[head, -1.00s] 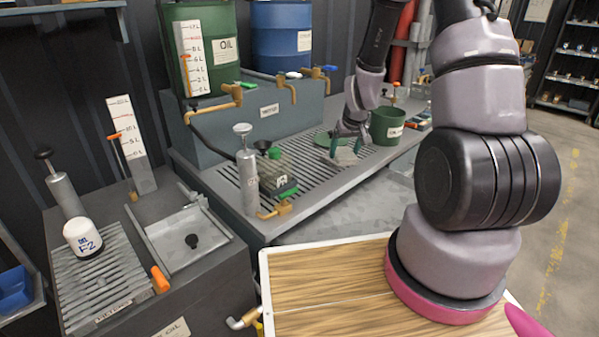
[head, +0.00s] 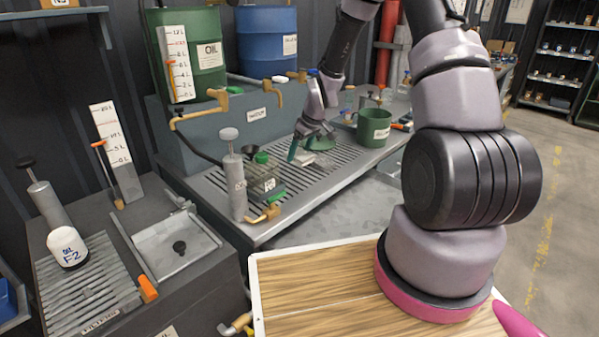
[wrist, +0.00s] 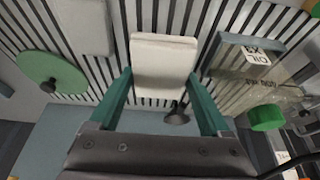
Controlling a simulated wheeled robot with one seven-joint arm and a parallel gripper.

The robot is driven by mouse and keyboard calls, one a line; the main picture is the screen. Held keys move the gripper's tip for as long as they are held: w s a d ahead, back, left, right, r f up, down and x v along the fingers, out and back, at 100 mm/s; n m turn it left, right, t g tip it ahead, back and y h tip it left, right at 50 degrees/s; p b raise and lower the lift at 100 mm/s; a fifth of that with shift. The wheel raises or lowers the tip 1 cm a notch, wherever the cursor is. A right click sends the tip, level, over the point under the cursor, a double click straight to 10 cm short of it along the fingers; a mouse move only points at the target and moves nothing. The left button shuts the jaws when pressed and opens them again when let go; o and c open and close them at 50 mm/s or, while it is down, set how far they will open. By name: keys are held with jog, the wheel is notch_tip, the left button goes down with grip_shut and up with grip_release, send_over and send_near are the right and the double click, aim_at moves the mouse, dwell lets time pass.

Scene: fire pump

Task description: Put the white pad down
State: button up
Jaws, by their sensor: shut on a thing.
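The white pad (wrist: 163,62) is a small pale block between the green fingertips in the wrist view. My gripper (wrist: 160,76) is shut on its near end. In the head view my gripper (head: 305,152) points down over the slatted metal rack (head: 290,185), between the clear box and the green bucket. The pad (head: 304,159) shows there only as a small pale patch by the fingers. I cannot tell whether it touches the slats.
The clear box with a green cap (wrist: 266,117) lies to the right in the wrist view. A green disc with a dark knob (wrist: 50,72) and a pale grey plate (wrist: 84,27) are to the left. In the head view, the green bucket (head: 373,128) stands right of my gripper.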

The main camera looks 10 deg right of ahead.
aim_at(297, 175)
jog(key=shift+f, duration=3.2)
jog(key=shift+f, duration=0.1)
jog(key=o, duration=1)
